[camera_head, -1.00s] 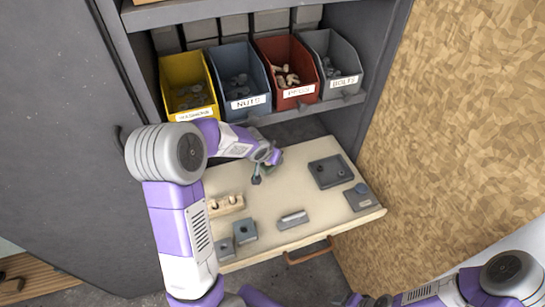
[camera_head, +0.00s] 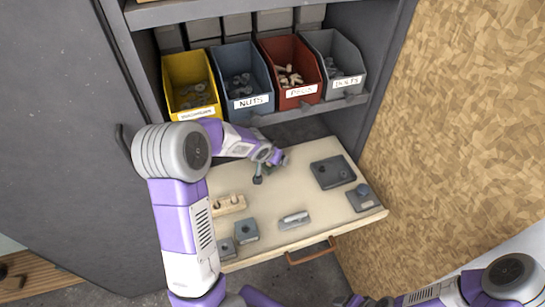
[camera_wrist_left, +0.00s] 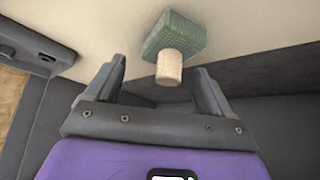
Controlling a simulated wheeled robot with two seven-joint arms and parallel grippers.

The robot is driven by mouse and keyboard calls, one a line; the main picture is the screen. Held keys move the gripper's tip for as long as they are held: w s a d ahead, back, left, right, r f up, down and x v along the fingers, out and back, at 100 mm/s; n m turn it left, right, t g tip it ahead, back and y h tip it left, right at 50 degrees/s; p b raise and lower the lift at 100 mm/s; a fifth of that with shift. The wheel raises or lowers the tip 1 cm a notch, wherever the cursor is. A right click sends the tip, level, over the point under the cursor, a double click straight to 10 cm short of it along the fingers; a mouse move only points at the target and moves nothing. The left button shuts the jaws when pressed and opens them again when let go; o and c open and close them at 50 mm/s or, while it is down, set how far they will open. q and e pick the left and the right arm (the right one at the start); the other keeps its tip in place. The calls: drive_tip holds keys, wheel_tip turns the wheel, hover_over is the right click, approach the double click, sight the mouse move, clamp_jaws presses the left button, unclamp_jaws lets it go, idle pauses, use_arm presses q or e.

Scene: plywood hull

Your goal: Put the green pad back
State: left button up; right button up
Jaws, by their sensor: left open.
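The green pad (camera_wrist_left: 175,36) shows in the left wrist view as a textured green block with a pale wooden knob (camera_wrist_left: 169,68). It sits on the cream surface, ahead of my left gripper (camera_wrist_left: 163,70). The gripper is open, with its fingers to either side of the knob and apart from it. In the head view my left gripper (camera_head: 269,168) is over the back middle of the pulled-out drawer (camera_head: 275,195), and it hides the pad there. My right arm is at the bottom right; its gripper cannot be made out.
The drawer holds a dark tray (camera_head: 332,172), a grey pad with a round knob (camera_head: 361,198), a metal block (camera_head: 294,219), grey knobbed blocks (camera_head: 245,230) and a wooden block with holes (camera_head: 228,204). A shelf with bins (camera_head: 248,103) overhangs its back. The drawer's middle is clear.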

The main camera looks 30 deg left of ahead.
use_arm(q)
drive_tip(key=p+v, duration=0.2)
drive_tip(key=v, duration=0.5)
drive_tip(key=shift+r+p, duration=0.2)
drive_tip(key=shift+p, duration=0.15)
drive_tip(key=shift+s, duration=0.15)
